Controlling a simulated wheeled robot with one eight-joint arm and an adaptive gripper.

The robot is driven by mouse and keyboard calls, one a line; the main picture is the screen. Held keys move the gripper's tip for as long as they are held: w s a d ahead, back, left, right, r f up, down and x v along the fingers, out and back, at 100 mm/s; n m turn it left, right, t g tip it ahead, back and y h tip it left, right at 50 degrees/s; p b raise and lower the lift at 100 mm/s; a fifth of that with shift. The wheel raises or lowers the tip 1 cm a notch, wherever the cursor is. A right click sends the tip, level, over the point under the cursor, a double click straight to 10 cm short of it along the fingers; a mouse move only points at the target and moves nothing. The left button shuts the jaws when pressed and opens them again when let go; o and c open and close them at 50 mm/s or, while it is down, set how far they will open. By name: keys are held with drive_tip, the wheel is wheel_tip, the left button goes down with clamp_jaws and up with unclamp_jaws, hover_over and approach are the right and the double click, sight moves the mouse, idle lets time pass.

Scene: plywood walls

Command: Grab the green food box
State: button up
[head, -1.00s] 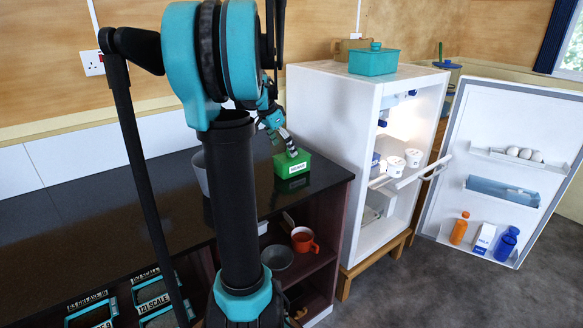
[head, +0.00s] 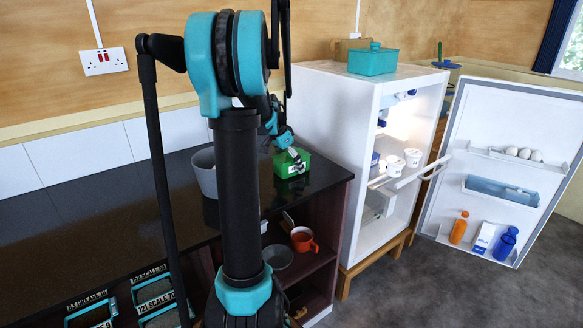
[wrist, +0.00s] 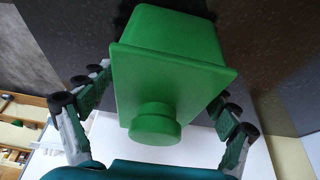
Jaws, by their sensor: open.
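The green food box (head: 292,163) sits on the dark counter, close to the fridge. In the wrist view the green box (wrist: 172,75) fills the middle, with its flat lid and round knob facing the camera. My gripper (head: 296,162) is at the box in the head view. In the wrist view my gripper (wrist: 155,118) is open, with one finger on the left of the box and the other on the right. Gaps show between the fingers and the lid edges. Part of the box is hidden by the gripper in the head view.
A grey bucket (head: 205,173) stands on the counter to the left of the box. The white fridge (head: 325,150) is just right, its door (head: 510,150) wide open. An orange mug (head: 303,239) is on a shelf below.

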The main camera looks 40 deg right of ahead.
drive_tip(key=c, duration=1.5)
